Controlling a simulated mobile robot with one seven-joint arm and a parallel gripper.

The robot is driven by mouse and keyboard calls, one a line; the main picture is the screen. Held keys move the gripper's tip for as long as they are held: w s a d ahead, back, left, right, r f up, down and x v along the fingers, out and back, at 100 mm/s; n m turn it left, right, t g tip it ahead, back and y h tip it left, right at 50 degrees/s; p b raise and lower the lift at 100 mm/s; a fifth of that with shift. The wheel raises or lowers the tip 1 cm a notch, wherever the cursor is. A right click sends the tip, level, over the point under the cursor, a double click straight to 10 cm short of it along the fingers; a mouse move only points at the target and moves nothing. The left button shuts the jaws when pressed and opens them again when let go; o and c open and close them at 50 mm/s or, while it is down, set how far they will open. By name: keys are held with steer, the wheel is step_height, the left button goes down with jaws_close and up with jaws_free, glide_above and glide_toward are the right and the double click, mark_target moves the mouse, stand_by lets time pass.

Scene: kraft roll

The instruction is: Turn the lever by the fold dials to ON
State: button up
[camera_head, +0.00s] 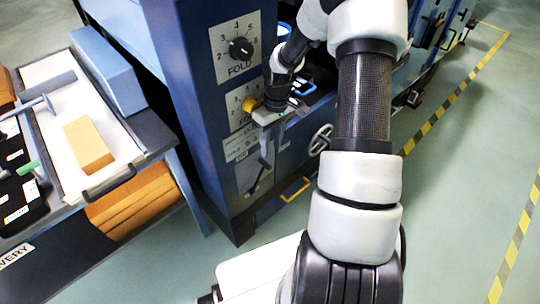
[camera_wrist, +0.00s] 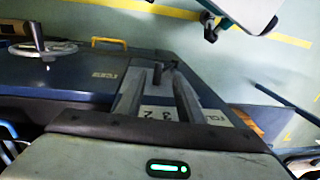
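The blue machine's front panel (camera_head: 215,100) carries two fold dials in the head view. The upper dial (camera_head: 240,48) has a black knob, and the lower dial (camera_head: 249,104) has a yellowish one, partly covered by my gripper (camera_head: 281,113).
A handwheel (camera_head: 320,140) and a yellow handle (camera_head: 296,189) are on the machine to the right of the lever. A delivery table (camera_head: 150,132) with paper stacks stands at left. The floor at right is clear, with yellow-black tape.

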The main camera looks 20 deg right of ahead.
steer(key=r, duration=0.6)
steer(key=shift+w+d+p, duration=0.1)
steer(key=shift+d+p, duration=0.2)
steer(key=shift+p, duration=0.05)
